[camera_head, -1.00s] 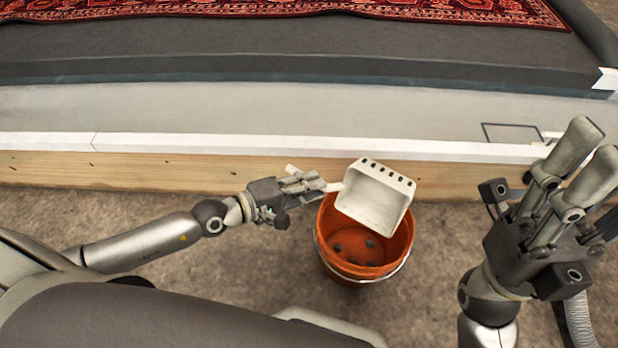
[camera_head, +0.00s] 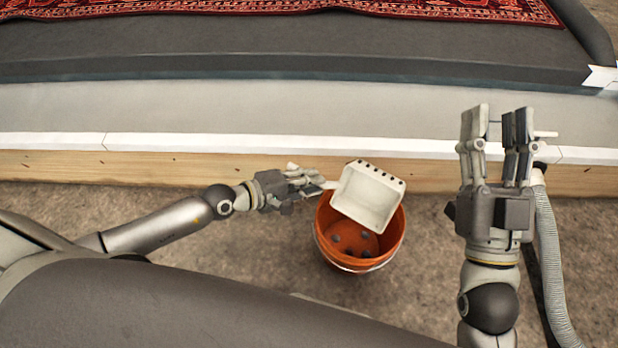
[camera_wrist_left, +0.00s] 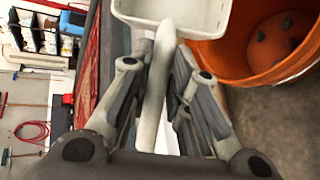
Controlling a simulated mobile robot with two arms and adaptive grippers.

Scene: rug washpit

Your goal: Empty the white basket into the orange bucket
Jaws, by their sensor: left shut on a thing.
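The white basket (camera_head: 368,197) is tilted over the orange bucket (camera_head: 328,240), its open side facing the head camera, and it looks empty inside. My left gripper (camera_head: 310,184) is shut on the basket's handle, which also shows between its fingers in the left wrist view (camera_wrist_left: 157,90). Several dark lumps (camera_head: 352,243) lie on the bottom of the bucket, which stands on the floor. The basket hides the bucket's far right rim. My right gripper (camera_head: 497,125) is raised at the right, away from both, its fingers pointing up with a gap between them.
A wooden edge with a white top (camera_head: 230,165) runs behind the bucket. Beyond it lies a grey ledge and a patterned red rug (camera_head: 250,10). A ribbed grey hose (camera_head: 548,255) hangs beside my right arm. The brown floor left of the bucket is clear.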

